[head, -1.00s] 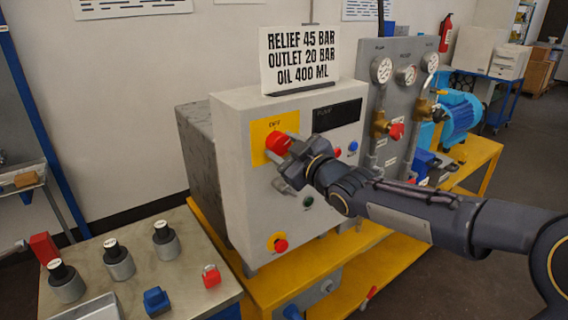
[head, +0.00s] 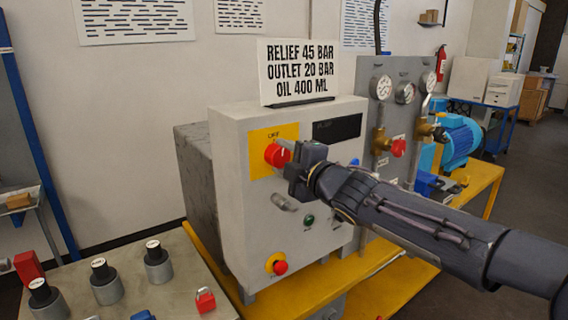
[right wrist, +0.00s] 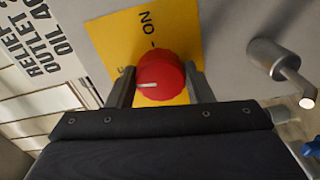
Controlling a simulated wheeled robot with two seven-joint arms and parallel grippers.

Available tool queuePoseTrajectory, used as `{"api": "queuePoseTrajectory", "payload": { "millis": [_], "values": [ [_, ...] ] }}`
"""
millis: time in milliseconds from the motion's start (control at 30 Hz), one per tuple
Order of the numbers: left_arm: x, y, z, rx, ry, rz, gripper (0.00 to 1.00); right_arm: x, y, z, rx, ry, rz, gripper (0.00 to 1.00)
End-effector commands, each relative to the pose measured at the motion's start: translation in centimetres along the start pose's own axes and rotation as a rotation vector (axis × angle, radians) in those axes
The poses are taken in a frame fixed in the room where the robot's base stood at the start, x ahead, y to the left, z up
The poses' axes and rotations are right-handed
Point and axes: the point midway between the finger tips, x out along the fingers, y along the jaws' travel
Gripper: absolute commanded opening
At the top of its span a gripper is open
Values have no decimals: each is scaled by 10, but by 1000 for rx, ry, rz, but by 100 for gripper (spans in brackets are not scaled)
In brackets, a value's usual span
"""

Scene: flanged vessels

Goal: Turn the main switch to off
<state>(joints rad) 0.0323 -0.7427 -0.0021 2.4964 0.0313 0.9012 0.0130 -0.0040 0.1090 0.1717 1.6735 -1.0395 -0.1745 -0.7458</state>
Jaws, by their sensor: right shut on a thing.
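The main switch is a red round knob (head: 277,155) on a yellow plate (head: 262,167) on the grey cabinet's front. My right gripper (head: 284,151) is shut on this knob, coming in from the right. In the right wrist view the knob (right wrist: 160,78) sits between the two fingers of the right gripper (right wrist: 161,86). Its white mark points left in that view, toward a mostly hidden label; the "ON" label (right wrist: 147,22) lies above the knob. In the head view, a label reading OFF (head: 273,135) is above the knob. My left gripper is not in view.
A metal handle (head: 285,202), a green button (head: 309,220) and a red button on yellow (head: 279,266) sit lower on the cabinet (head: 235,220). A sign (head: 299,72) stands on top. Gauges and brass valves are to the right; a bench with several cylinders is at left.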

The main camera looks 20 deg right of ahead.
Motion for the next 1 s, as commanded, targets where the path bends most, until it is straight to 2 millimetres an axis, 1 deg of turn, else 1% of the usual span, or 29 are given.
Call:
{"api": "queuePoseTrajectory", "payload": {
  "millis": [100,333,900,933,1000],
  "values": [
    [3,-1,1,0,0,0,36,0,0,0,-66,1,0,24],
    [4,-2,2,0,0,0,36,0,0,0,-148,1,0,24],
    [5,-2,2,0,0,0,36,0,0,-1,-178,1,-1,24],
    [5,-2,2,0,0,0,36,0,0,-1,-178,2,-1,49],
    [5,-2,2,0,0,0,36,0,0,0,-177,1,-1,58]
  ]
}}
